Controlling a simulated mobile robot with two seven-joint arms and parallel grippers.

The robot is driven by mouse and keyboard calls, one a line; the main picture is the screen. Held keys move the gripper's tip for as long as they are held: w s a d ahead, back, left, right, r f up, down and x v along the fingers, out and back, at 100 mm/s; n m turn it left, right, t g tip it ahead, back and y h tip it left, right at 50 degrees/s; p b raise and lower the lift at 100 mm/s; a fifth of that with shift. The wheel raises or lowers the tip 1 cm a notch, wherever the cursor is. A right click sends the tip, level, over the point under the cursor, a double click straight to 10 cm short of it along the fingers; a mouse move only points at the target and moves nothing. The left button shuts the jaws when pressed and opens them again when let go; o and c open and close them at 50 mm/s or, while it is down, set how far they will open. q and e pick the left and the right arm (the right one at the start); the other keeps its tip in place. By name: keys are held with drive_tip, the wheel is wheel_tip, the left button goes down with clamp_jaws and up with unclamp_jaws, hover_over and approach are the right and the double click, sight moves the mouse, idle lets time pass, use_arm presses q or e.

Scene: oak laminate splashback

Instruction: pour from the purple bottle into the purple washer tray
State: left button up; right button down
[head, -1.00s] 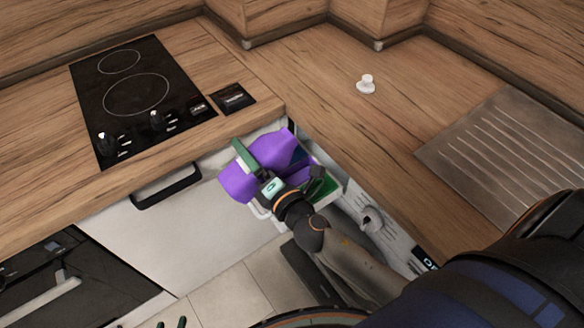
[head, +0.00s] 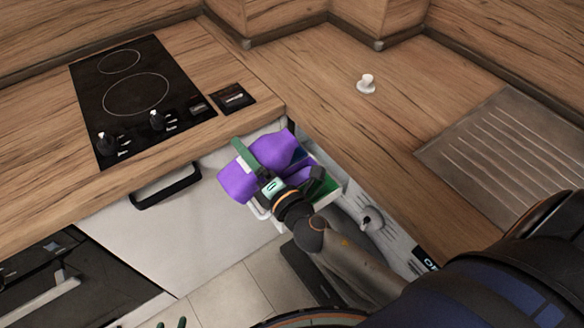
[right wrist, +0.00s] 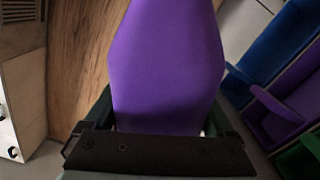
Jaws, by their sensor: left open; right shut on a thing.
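The purple bottle (head: 237,183) is tilted well over on its side in the head view, its far end over the open washer drawer. It fills the middle of the right wrist view (right wrist: 168,70). Its mouth cannot be made out. My right gripper (head: 277,160) is shut on the bottle, one green finger across it. The purple washer tray (right wrist: 297,98) lies between a blue and a green compartment at the right of the right wrist view; the bottle and gripper partly hide the drawer in the head view. My left gripper (head: 171,323) is open and empty at the bottom edge, only its green fingertips showing.
The white washer front with its knob (head: 370,218) stands below the counter edge. A black hob (head: 137,98) is on the left counter. A small white object (head: 366,84) stands on the right counter, near the grooved metal drainer (head: 510,150). The counter between is clear.

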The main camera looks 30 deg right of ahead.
sight(251, 146)
drive_tip(key=shift+a+m, duration=0.1)
drive_tip(key=shift+m, duration=0.5)
idle(1.6)
drive_tip(key=shift+r, duration=0.15)
drive_tip(key=n, duration=0.1)
drive_tip(key=n+p, duration=0.1)
drive_tip(key=shift+d+r+n, duration=0.3)
drive_tip(key=shift+r+n, duration=0.05)
drive_tip(key=shift+n, duration=0.05)
drive_tip(key=shift+d+f+n, duration=0.1)
drive_tip(key=shift+d+n, duration=0.05)
drive_tip(key=shift+n, duration=0.45)
drive_tip(key=shift+w+d+r+n+p, duration=0.1)
drive_tip(key=shift+r+n+p, duration=0.3)
drive_tip(key=shift+p, duration=0.3)
drive_tip(key=r+n+p, duration=0.2)
drive_tip(key=p, duration=0.1)
drive_tip(key=shift+d+r+n, duration=0.1)
drive_tip(key=shift+d+n, duration=0.3)
drive_tip(key=n, duration=0.1)
drive_tip(key=a+n+p, duration=0.1)
drive_tip(key=n, duration=0.3)
drive_tip(key=shift+a+f+n+p, duration=0.1)
drive_tip(key=shift+f+n+p, duration=0.15)
drive_tip(key=shift+n+p, duration=0.05)
drive_tip(key=shift+f+n, duration=0.35)
drive_tip(key=shift+n, duration=0.45)
